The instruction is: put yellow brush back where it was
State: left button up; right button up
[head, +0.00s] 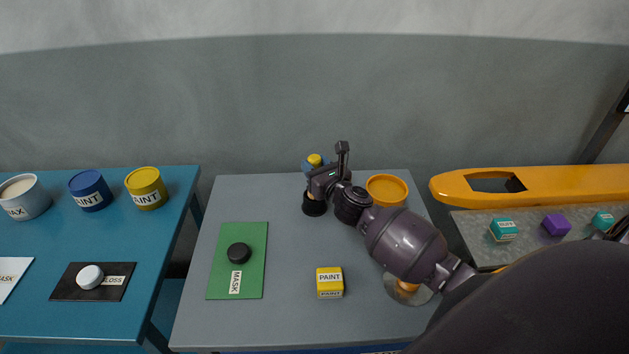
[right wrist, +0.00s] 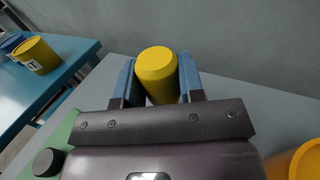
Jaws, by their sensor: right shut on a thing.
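The yellow brush shows in the head view (head: 314,159) only as a small yellow top near the grey table's back edge. In the right wrist view it is a yellow cylinder (right wrist: 156,72) between two blue fingers. My right gripper (head: 315,166) is shut on it; the gripper shows in the right wrist view too (right wrist: 157,80). My left gripper is in neither view.
The grey table (head: 290,320) holds a green MASK mat (head: 253,270) with a black disc (head: 239,253), a yellow PAINT block (head: 330,284) and an orange bowl (head: 387,190). A blue table (head: 150,230) with pots stands left. The grey table's front middle is clear.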

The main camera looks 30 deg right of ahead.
notch_tip(320, 180, down, 4)
jog(key=shift+f+b, duration=0.2)
jog(key=shift+b, duration=0.65)
jog(key=shift+r, duration=0.15)
jog(key=o, duration=0.9)
